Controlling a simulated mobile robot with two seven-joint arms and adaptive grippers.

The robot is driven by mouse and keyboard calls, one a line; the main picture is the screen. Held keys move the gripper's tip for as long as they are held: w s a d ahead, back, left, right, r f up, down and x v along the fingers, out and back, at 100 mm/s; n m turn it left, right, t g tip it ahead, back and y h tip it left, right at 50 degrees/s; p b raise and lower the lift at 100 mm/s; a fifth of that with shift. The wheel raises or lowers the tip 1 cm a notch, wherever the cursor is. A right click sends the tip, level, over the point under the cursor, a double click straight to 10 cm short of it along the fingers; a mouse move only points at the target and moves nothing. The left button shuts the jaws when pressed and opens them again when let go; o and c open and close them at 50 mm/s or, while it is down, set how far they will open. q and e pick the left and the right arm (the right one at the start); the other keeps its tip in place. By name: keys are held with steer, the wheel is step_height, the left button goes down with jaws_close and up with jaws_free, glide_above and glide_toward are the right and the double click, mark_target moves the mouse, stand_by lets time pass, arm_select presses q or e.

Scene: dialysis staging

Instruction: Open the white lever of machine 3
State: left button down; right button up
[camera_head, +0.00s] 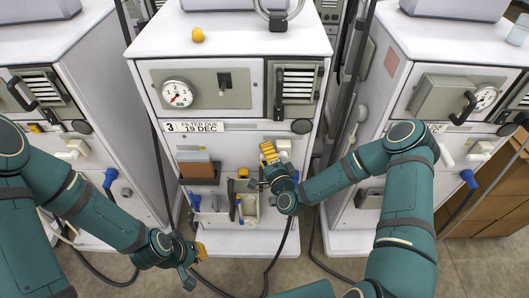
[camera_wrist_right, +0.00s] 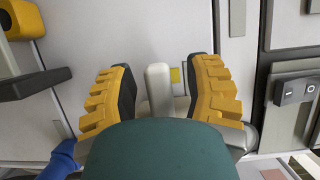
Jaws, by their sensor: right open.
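Machine 3 (camera_head: 228,132) stands in the middle of the head view, with a label reading 3 FILTER DUE 19 DEC. Its white lever (camera_wrist_right: 158,88) stands between the two yellow fingers of my right gripper (camera_wrist_right: 158,68) in the right wrist view. A gap shows on each side, so the fingers are open around it, not closed on it. In the head view my right gripper (camera_head: 268,153) is at the machine's front and mostly hides the lever; a pale fitting (camera_head: 284,146) shows beside it. My left gripper (camera_head: 197,262) hangs low, left of the machine's base, its jaws unclear.
Similar machines stand left (camera_head: 100,90) and right (camera_head: 400,75), with narrow gaps between. Hoses run over the floor; cardboard boxes (camera_head: 490,205) stand at right.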

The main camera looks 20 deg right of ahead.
steer(key=shift+w+a, duration=0.1)
steer(key=shift+w, duration=0.35)
jaws_close()
steer(key=shift+f, duration=0.15)
